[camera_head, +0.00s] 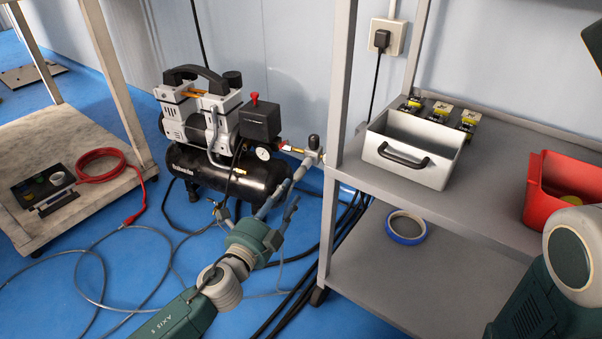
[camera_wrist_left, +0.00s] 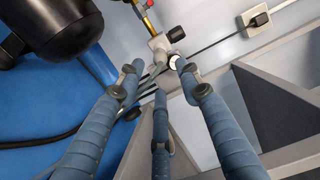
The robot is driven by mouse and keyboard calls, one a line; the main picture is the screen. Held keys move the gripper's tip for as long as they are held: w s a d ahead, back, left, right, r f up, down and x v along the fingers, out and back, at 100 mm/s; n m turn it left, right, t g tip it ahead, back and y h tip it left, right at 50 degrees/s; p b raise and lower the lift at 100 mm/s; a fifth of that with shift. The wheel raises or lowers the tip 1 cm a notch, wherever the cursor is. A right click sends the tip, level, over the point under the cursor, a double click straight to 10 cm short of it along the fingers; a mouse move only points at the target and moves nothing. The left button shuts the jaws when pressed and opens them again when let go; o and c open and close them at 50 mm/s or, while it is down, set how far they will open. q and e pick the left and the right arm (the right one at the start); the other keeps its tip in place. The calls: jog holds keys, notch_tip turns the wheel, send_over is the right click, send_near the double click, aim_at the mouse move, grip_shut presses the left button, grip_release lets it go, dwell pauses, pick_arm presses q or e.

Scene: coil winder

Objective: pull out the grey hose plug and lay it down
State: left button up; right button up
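My left gripper (camera_head: 292,190) reaches toward the metal outlet fitting (camera_head: 313,148) at the right of the air compressor (camera_head: 215,140). Its three blue-grey fingers are spread apart in the left wrist view (camera_wrist_left: 160,76), with the fitting (camera_wrist_left: 160,44) just beyond the tips. A grey piece (camera_wrist_left: 153,68), seemingly the hose plug, runs down from the fitting between the fingertips. I see no finger closed on it, and cannot tell whether any finger touches it. In the head view the fingers partly cover this spot. My right arm shows at the lower right; its gripper is out of view.
A grey shelf unit (camera_head: 470,210) stands close right of the gripper, holding a metal drawer box (camera_head: 410,150), a red bin (camera_head: 565,185) and blue tape (camera_head: 406,228). Dark cables (camera_head: 335,240) and a grey hose (camera_head: 100,290) lie on the floor. A cart (camera_head: 75,130) stands left.

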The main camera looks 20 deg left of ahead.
aim_at(295, 180)
pick_arm(q)
jog(key=shift+w, duration=0.1)
jog(key=shift+w+d, duration=0.2)
jog(key=shift+w, duration=1.25)
jog(key=shift+w+d, duration=0.25)
jog(key=shift+w, duration=1.25)
jog(key=shift+w+d, duration=0.2)
jog(key=shift+w, duration=1.25)
jog(key=shift+c, duration=0.2)
grip_shut()
jog(key=o, duration=0.7)
grip_release()
jog(key=s+a, duration=0.1)
jog(key=s, duration=1.1)
jog(key=shift+a, duration=0.35)
